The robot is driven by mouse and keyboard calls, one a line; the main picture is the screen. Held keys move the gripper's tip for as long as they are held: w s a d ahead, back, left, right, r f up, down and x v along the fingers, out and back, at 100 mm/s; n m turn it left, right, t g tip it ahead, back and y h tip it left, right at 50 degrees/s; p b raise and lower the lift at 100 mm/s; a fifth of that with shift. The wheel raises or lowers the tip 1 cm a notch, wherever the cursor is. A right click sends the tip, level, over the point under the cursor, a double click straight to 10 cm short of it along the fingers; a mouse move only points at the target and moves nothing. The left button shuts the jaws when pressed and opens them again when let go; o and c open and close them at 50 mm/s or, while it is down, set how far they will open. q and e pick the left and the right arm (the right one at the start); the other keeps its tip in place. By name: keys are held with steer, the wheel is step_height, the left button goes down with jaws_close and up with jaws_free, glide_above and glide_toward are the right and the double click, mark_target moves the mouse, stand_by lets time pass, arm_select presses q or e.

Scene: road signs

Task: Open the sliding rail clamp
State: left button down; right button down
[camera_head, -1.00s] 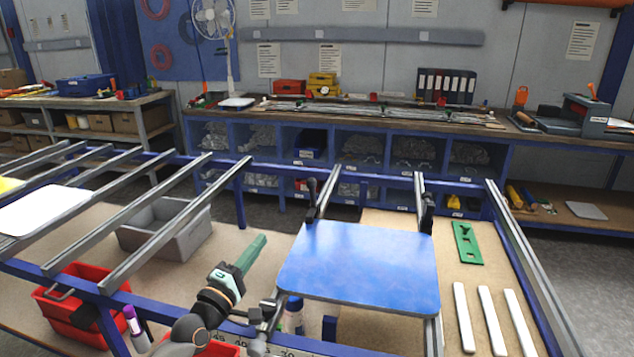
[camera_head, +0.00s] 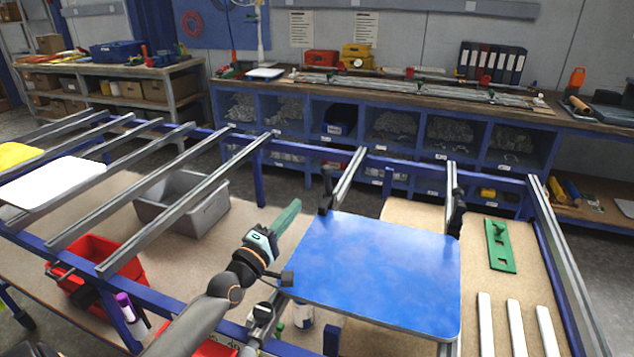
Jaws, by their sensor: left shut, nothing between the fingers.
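A blue sign plate (camera_head: 378,265) lies across two grey rails at centre right. Black rail clamps stand at its far left corner (camera_head: 326,193) and far right corner (camera_head: 457,212). Another clamp (camera_head: 263,313) sits on the left rail at the plate's near left side, with a black knob (camera_head: 287,278) beside the plate edge. My left gripper (camera_head: 288,215) has green fingers, shut and empty. It is left of the plate, between the near left and far left clamps, and I see no contact with either. My right gripper is not in view.
A green slotted plate (camera_head: 501,246) and white strips (camera_head: 515,325) lie on the board at right. A grey bin (camera_head: 183,208) and a red bin (camera_head: 97,262) stand at left below the rails. A white plate (camera_head: 52,183) lies on the left rails.

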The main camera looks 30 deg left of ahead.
mark_target(322, 174)
arm_select(q)
steer(key=shift+x, duration=5.05)
steer(key=shift+a, duration=0.1)
